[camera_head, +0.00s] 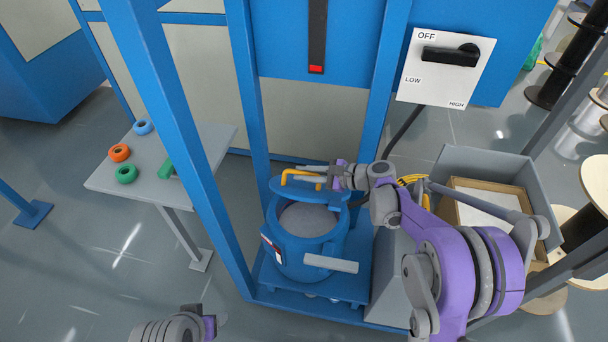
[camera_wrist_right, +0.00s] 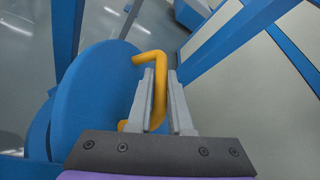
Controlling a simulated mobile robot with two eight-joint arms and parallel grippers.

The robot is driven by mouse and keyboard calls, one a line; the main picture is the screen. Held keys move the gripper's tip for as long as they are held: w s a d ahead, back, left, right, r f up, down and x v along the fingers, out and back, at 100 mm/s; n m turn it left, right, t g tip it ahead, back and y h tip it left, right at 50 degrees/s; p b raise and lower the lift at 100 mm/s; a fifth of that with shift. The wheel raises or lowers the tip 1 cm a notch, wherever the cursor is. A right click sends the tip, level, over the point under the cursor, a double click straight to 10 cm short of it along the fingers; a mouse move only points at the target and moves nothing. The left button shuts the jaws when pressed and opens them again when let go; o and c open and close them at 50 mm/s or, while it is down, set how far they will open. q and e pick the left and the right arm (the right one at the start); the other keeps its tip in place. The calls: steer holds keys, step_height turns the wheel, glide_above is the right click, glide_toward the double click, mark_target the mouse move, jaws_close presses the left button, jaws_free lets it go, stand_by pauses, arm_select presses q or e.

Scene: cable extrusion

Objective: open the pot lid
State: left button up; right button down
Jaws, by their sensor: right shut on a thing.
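The blue pot (camera_head: 290,252) stands on a blue stand inside the blue frame, and its open mouth shows grey contents. The blue lid (camera_head: 330,196) is raised and tilted at the pot's back rim; it fills the left of the right wrist view (camera_wrist_right: 92,100). A yellow bent handle (camera_head: 287,174) is fixed to the lid. My right gripper (camera_head: 308,174) is shut on this handle; the right wrist view shows the handle (camera_wrist_right: 158,62) between its fingers. Part of my left arm's end shows at the bottom edge of the head view; its fingers are not visible.
A grey side table (camera_head: 200,150) at the left holds coloured rings and a green item. A switch panel (camera_head: 445,70) hangs above right. A grey bin (camera_head: 480,162) with a box stands right of the pot. Blue posts (camera_head: 180,130) border the pot.

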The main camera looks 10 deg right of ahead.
steer(key=c, duration=0.8)
jaws_free()
steer(key=shift+w, duration=0.1)
steer(key=shift+c, duration=0.2)
steer(key=shift+d, duration=0.1)
step_height(320, 180, up, 4)
steer(key=p, duration=0.1)
glide_above(337, 194)
steer(key=shift+w+d+f, duration=0.1)
steer(key=shift+f, duration=0.1)
